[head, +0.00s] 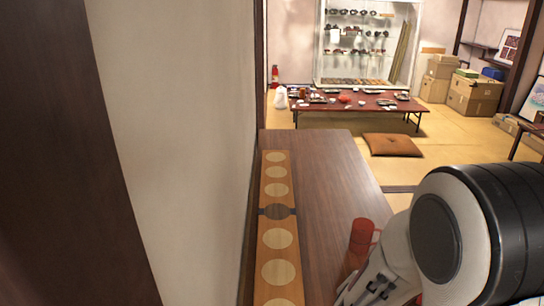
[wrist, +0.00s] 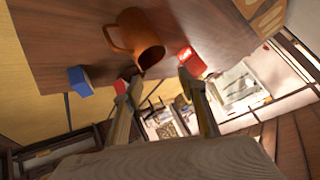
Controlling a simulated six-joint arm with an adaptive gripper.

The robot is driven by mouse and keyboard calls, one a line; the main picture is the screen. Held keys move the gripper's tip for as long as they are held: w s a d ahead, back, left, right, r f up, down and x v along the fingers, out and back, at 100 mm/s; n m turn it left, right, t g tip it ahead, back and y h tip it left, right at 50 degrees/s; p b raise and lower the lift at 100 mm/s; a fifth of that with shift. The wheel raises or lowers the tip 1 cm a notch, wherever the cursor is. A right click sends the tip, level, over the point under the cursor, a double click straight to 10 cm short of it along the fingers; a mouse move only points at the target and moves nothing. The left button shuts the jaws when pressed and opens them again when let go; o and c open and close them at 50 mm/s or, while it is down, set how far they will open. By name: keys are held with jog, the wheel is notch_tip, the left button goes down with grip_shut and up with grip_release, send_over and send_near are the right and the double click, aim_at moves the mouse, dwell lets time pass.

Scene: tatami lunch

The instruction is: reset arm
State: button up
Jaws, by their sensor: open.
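My gripper (wrist: 155,80) shows in the wrist view with its two fingers apart and nothing between them. An orange-brown mug (wrist: 138,38) with a handle stands on the wooden table (wrist: 55,35), beyond the fingertips. In the head view, my arm fills the lower right, and its fingertips cannot be made out. A red vessel with a handle (head: 361,236) shows on the table (head: 325,180) just left of my arm, its lower part partly hidden. I cannot tell whether it is the same mug.
A board with pale circles (head: 276,215) lies along the wall. A low table (head: 345,105), a cushion (head: 392,145) and boxes (head: 474,97) stand farther back.

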jog(key=s+a+r+n+y, duration=0.6)
jog(key=a+r, duration=0.3)
jog(key=r, duration=0.4)
jog(key=s+d+r+n+g+h, duration=0.1)
jog(key=s+r+n, duration=0.1)
jog(key=s, duration=0.8)
jog(key=s+d+r+n+g, duration=0.1)
jog(key=s+d+r+n, duration=0.1)
jog(key=s, duration=0.8)
jog(key=shift+r+n+g+h, duration=0.3)
jog(key=shift+r+g+h, duration=0.1)
jog(key=shift+r, duration=0.25)
jog(key=shift+s, duration=0.1)
